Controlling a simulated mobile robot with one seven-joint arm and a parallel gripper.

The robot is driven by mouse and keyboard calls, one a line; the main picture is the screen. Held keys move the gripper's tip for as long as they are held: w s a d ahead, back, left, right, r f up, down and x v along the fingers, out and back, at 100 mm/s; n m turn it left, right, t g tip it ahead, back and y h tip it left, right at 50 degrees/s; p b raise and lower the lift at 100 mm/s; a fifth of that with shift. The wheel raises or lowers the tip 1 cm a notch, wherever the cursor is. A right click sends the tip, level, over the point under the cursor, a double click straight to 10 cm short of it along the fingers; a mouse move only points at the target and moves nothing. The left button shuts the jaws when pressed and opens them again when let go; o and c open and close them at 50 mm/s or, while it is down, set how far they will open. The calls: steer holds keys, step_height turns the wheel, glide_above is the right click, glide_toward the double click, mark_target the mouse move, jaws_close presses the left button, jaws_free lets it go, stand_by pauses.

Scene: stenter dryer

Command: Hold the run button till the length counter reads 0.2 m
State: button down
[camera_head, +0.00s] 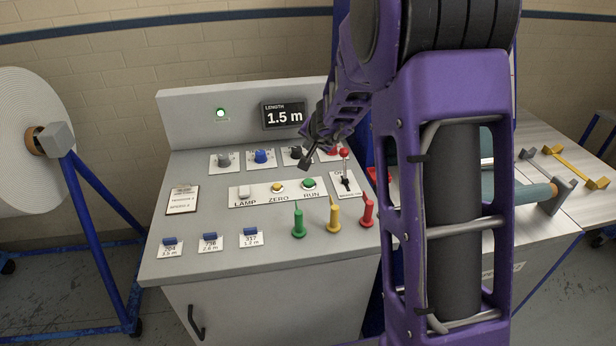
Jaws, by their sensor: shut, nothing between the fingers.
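The control desk (222,256) stands in front of me. The green run button (309,184) sits at the right end of a white strip, above the label RUN. The length counter (283,115) on the desk's back panel reads 1.5 m. My gripper (305,166) is shut and empty. In the picture it lies just above and left of the run button, and a gap shows between them. How high it is above the desk is hard to tell. My purple arm hides the desk's right end.
The strip also bears a yellow ZERO button (277,187) and a white LAMP button (244,192). Green (299,222), yellow (334,213) and red (367,211) levers stand in front. Several knobs sit behind. A toggle switch (346,181) is right of RUN.

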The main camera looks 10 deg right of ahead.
mark_target(309, 185)
steer(key=shift+s+f, duration=0.1)
step_height(309, 185, down, 9)
steer(key=b, duration=0.8)
steer(key=shift+r+b, duration=0.2)
steer(key=shift+b, duration=0.1)
steer(key=shift+f, duration=0.1)
stand_by(1.5)
steer(key=shift+f+b, duration=0.3)
steer(key=shift+b, duration=0.2)
steer(key=shift+f+b, duration=0.45)
steer(key=shift+f, duration=0.15)
stand_by(3.7)
